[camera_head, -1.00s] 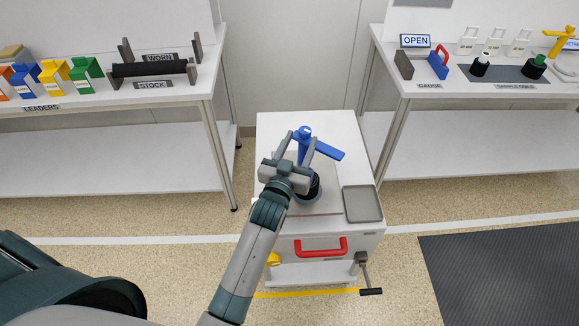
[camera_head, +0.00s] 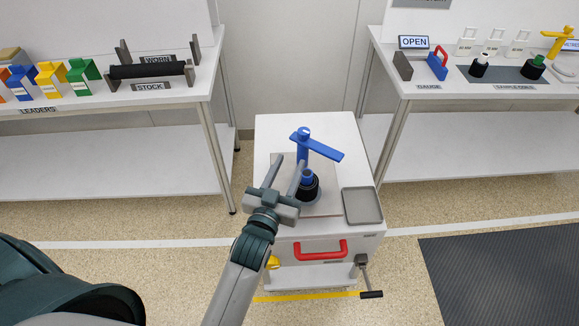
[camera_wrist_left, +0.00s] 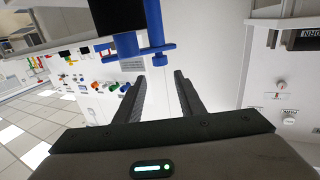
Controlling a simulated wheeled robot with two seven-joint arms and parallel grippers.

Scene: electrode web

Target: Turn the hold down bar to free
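The blue hold down bar (camera_head: 324,149) sits on top of an upright blue post (camera_head: 303,144) on the white cart and points right, slightly toward the front. In front of the post stands a black roll (camera_head: 309,190) with a blue core end; the bar appears to lie behind and right of it. My left gripper (camera_head: 289,160) is open and empty, just left of the post and roll, one finger overlapping the roll's edge in the picture. In the left wrist view the bar (camera_wrist_left: 141,53) shows just beyond the open fingers (camera_wrist_left: 160,80). My right gripper is out of view.
The white cart (camera_head: 275,130) carries a grey tray (camera_head: 362,205) at right, with a red handle (camera_head: 320,249) and a crank (camera_head: 366,277) on its front. Tables with leaders and stock (camera_head: 150,98) stand left, and with a gauge and samples (camera_head: 480,90) right.

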